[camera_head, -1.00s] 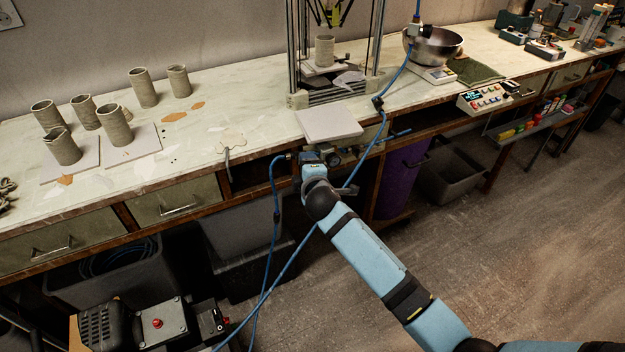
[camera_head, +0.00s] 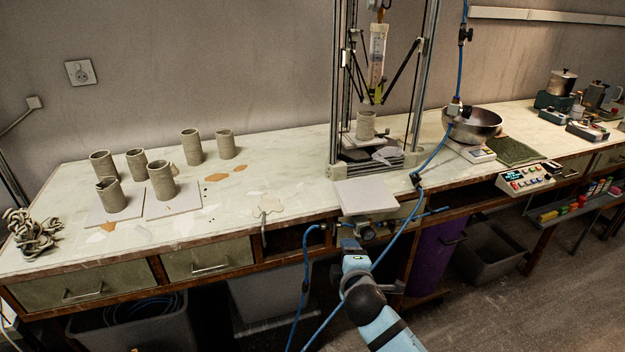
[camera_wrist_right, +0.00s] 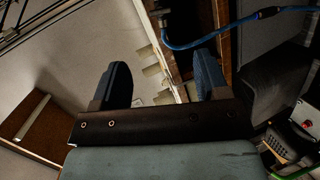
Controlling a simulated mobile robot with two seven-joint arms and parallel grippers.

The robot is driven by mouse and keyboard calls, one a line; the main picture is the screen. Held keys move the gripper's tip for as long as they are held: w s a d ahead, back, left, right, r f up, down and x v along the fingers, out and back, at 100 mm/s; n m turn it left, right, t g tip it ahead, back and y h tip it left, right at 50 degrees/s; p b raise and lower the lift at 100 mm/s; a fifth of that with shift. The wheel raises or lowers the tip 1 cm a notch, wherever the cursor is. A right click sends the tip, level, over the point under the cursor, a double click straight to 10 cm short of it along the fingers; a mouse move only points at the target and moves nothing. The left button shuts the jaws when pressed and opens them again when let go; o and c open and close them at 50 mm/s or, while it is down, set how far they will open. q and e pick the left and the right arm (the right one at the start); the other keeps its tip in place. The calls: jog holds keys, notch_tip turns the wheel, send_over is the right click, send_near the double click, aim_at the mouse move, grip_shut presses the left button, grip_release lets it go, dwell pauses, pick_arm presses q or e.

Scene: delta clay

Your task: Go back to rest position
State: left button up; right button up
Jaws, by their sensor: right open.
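My right arm reaches up from the bottom of the head view. Its gripper (camera_head: 350,244) is at the front edge of the workbench (camera_head: 300,222), just below a white square slab (camera_head: 366,195); its fingers are small and partly hidden there. In the right wrist view the two dark fingers of the right gripper (camera_wrist_right: 163,82) stand wide apart with nothing between them. My left gripper is not in view.
Several clay cylinders (camera_head: 191,147) stand at the bench's left. A delta clay printer (camera_head: 337,100) holds another cylinder (camera_head: 366,126). A blue hose (camera_head: 436,150) hangs near my right arm. A metal bowl (camera_head: 472,124) sits right; a purple bin (camera_head: 430,255) stands below.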

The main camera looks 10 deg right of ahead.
jog(key=s+d+f+m+g+y, duration=0.1)
jog(key=s+f+m, duration=0.45)
jog(key=s, duration=0.45)
jog(key=s+d+f+m+g+y, duration=0.15)
jog(key=s+f+m, duration=0.35)
jog(key=s, duration=0.5)
jog(key=s+d+f+m+g+y, duration=0.15)
jog(key=s+f+m, duration=0.35)
jog(key=s, duration=0.5)
pick_arm(q)
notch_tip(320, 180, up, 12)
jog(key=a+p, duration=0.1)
jog(key=p, duration=1.3)
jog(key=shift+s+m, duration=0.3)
pick_arm(e)
notch_tip(320, 180, up, 11)
jog(key=n, duration=0.2)
jog(key=shift+r, duration=0.15)
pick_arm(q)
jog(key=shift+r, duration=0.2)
